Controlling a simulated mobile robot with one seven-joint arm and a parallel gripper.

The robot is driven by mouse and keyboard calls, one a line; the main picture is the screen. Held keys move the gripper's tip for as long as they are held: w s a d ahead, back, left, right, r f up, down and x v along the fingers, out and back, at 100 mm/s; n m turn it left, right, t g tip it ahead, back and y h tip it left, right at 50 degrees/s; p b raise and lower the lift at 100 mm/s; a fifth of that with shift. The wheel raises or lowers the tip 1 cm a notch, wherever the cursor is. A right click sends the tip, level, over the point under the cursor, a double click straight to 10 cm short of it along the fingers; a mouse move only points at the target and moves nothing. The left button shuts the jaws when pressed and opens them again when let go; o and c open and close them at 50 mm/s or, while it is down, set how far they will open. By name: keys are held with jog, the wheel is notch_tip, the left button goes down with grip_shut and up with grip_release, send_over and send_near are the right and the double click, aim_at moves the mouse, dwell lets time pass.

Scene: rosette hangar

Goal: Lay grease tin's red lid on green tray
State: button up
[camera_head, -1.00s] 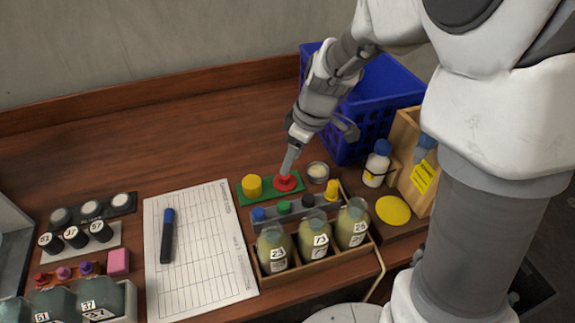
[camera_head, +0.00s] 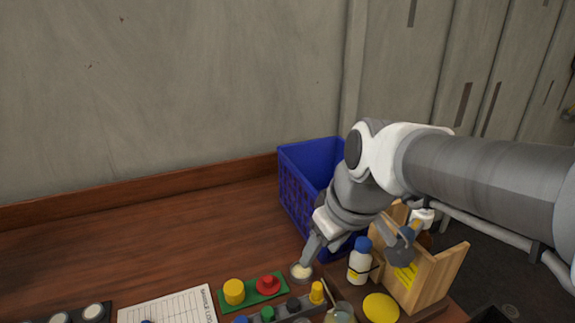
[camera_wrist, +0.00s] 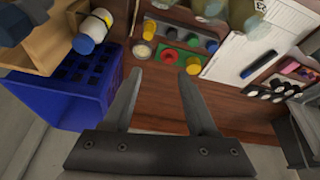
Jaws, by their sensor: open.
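The red lid (camera_head: 268,285) lies flat on the right part of the green tray (camera_head: 251,292), beside a round yellow lid (camera_head: 234,291). The grease tin (camera_head: 301,271) stands uncovered just right of the tray, its pale contents showing. In the wrist view the red lid (camera_wrist: 169,57) and the open tin (camera_wrist: 142,50) lie beyond my fingertips. My gripper (camera_wrist: 161,73) is open with nothing between its fingers, clear of the lid. In the head view it is above and to the right of the tray.
A blue crate (camera_head: 297,200) stands behind the tin. A white bottle with a blue cap (camera_head: 359,265), a wooden holder (camera_head: 437,283) and a yellow disc (camera_head: 381,307) are at the right. A grey rack of coloured caps (camera_head: 290,308) stands in front of the tray. The wood behind the tray is bare.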

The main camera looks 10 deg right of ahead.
jog(key=s+d+r+m+t+h, duration=0.1)
jog(key=s+d+m, duration=0.2)
jog(key=s+m, duration=0.2)
jog(key=shift+s+d+r+t+h, duration=0.2)
jog(key=shift+s+d+t+h, duration=0.15)
jog(key=shift+s, duration=0.75)
jog(key=shift+s, duration=0.1)
